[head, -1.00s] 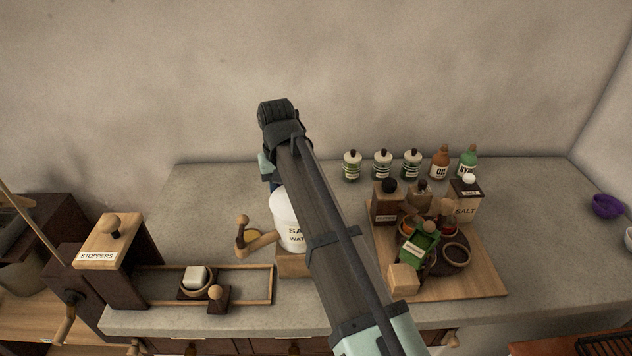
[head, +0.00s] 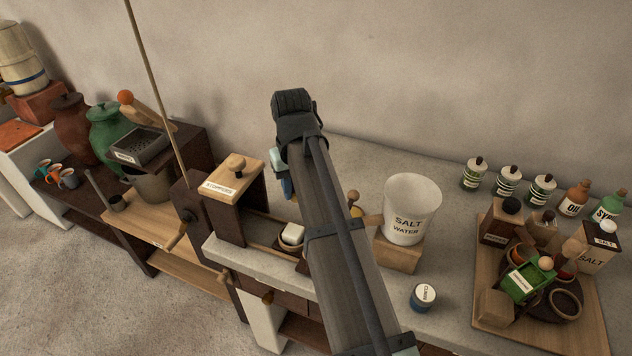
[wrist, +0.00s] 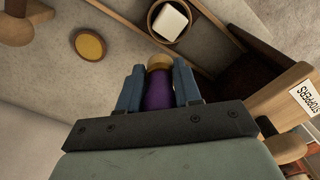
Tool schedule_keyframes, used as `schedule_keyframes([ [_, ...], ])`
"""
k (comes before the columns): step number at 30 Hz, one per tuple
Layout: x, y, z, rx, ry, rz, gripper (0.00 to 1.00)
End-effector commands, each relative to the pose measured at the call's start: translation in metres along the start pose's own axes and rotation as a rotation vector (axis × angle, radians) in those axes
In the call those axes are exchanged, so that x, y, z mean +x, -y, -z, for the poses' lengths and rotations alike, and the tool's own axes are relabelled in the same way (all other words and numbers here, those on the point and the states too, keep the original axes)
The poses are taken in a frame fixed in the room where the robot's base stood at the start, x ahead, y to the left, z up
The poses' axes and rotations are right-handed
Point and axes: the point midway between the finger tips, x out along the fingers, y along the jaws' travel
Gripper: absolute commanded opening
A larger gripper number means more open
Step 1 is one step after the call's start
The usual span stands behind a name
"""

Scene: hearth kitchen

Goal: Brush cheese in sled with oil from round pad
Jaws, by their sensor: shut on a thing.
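My gripper (wrist: 159,88) is shut on a purple tool with a tan round end (wrist: 160,61), which I take to be the brush. In the head view my gripper (head: 285,186) is largely hidden behind my arm, near the stoppers box. The white cheese (head: 292,234) sits in a round wooden cup, the sled (wrist: 153,20), on a wooden track; the cheese also shows in the wrist view (wrist: 170,22). The yellow round pad (wrist: 88,44) lies on the counter, apart from the brush; my arm hides part of the track in the head view.
The stoppers box (head: 232,190) stands at the track's left end. A white salt water bucket (head: 411,210) on a wooden block stands right of my arm. A small blue jar (head: 423,297) and a crowded wooden board (head: 487,312) are further right.

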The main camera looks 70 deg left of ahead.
Motion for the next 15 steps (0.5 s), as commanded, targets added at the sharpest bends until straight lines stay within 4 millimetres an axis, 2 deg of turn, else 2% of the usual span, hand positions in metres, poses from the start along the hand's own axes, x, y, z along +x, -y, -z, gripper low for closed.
schedule_keyframes([
  [5, 0.006, 0.003, 0.000, -0.008, 0.000, 0.000, 0.03],
  [15, 0.035, 0.003, 0.000, -0.007, 0.000, 0.000, 0.03],
])
